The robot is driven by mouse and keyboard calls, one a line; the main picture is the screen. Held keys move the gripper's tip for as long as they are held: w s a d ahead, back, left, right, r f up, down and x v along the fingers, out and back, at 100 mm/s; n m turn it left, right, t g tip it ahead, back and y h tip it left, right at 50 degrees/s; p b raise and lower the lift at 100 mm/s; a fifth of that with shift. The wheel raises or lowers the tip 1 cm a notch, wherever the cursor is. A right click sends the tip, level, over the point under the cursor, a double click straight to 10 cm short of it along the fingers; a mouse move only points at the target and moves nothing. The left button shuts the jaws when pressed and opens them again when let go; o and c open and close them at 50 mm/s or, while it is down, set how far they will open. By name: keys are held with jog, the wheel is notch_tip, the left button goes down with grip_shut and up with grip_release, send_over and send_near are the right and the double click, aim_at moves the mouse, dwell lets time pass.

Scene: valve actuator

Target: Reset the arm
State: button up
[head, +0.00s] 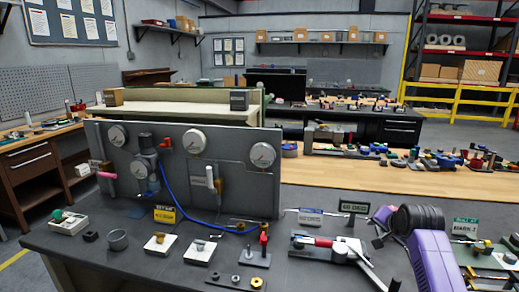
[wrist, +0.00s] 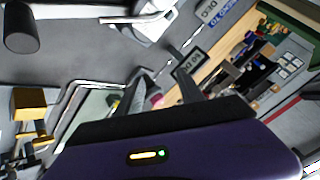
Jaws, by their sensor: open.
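My purple arm (head: 432,262) reaches in at the lower right of the head view, above the dark workbench (head: 130,262). My gripper (wrist: 160,82) shows in the wrist view with two dark fingers spread apart. I see nothing held between them. A small dark sign (wrist: 190,66) lies beyond the fingertips in that view; a dark sign (head: 354,207) also stands on the bench in the head view, left of my arm. In the head view the fingers are hard to make out against the arm and bench items.
A grey panel with gauges (head: 195,141) and a blue hose stands at the bench's back left. A red-handled fixture (head: 325,242) sits just left of my arm. Small blocks and rings (head: 117,239) spread over the left. A green-based fixture (head: 485,258) is at the right.

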jog(key=s+a+f+n+t, duration=0.3)
jog(key=s+a+f+t, duration=0.15)
jog(key=s, duration=0.65)
jog(key=s+a+f+n+t, duration=0.25)
jog(key=s+a, duration=0.35)
jog(key=s, duration=0.4)
jog(key=s+a+r+n, duration=0.1)
jog(key=s+a, duration=0.1)
jog(key=s, duration=1.1)
jog(key=s+a+r+n+g+y, duration=0.1)
jog(key=s+a, duration=0.1)
jog(key=s, duration=1.2)
jog(key=s+a+r+n, duration=0.2)
jog(key=s, duration=1.2)
jog(key=shift+a+g+y, duration=0.3)
